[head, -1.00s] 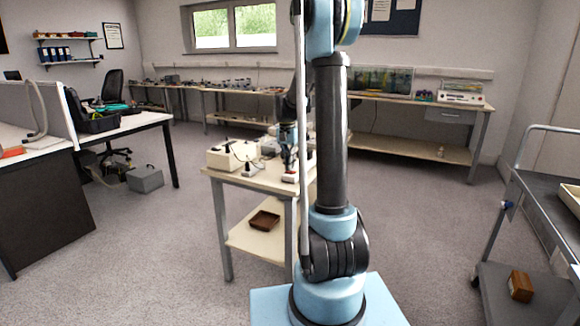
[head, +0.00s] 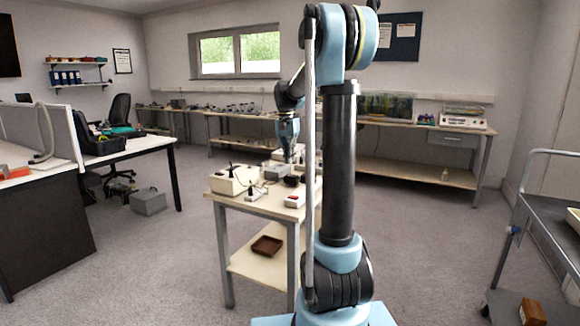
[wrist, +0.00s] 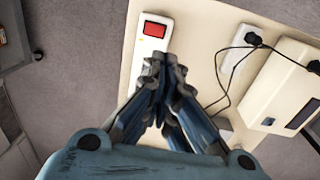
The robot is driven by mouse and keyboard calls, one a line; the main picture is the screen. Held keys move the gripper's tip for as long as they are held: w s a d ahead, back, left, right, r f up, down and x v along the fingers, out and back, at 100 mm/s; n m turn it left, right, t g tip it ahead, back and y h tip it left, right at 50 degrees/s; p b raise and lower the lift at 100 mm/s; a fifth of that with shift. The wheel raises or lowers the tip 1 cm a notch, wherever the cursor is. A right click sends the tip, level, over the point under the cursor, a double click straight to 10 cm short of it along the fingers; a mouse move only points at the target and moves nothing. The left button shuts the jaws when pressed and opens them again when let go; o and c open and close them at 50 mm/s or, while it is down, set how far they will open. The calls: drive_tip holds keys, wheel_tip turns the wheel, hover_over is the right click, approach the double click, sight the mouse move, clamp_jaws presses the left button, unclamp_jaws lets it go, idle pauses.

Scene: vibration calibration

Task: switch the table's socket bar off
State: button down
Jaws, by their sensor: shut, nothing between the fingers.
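The socket bar (wrist: 147,48) is a white strip on the table, with a bright red switch (wrist: 155,29) at its end in the wrist view. In the head view the bar (head: 293,201) lies near the table's front edge, its red part small. My gripper (wrist: 166,62) is shut and empty. In the wrist view its fingertips overlap the bar's lower part, below the switch. In the head view my gripper (head: 289,158) is above the table, behind the bar and apart from it. The fingers hide the rest of the bar. I cannot tell the switch's position.
A cream box (wrist: 280,88) with a black cable stands on the table, beside a second white strip (wrist: 236,60) with a black plug. The table (head: 262,208) has a lower shelf with a brown tray (head: 267,245). A grey cart (head: 545,250) stands at the right.

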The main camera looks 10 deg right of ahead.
sight(293, 197)
drive_tip(key=shift+r, duration=0.1)
drive_tip(key=shift+s+d+r+h, duration=0.15)
drive_tip(key=shift+s+d+h, duration=0.15)
drive_tip(key=shift+s+d, duration=0.2)
drive_tip(key=f, duration=0.4)
drive_tip(key=d+f, duration=0.1)
drive_tip(key=f, duration=0.4)
drive_tip(key=s+f, duration=0.1)
drive_tip(key=f, duration=0.4)
drive_tip(key=shift+d, duration=0.25)
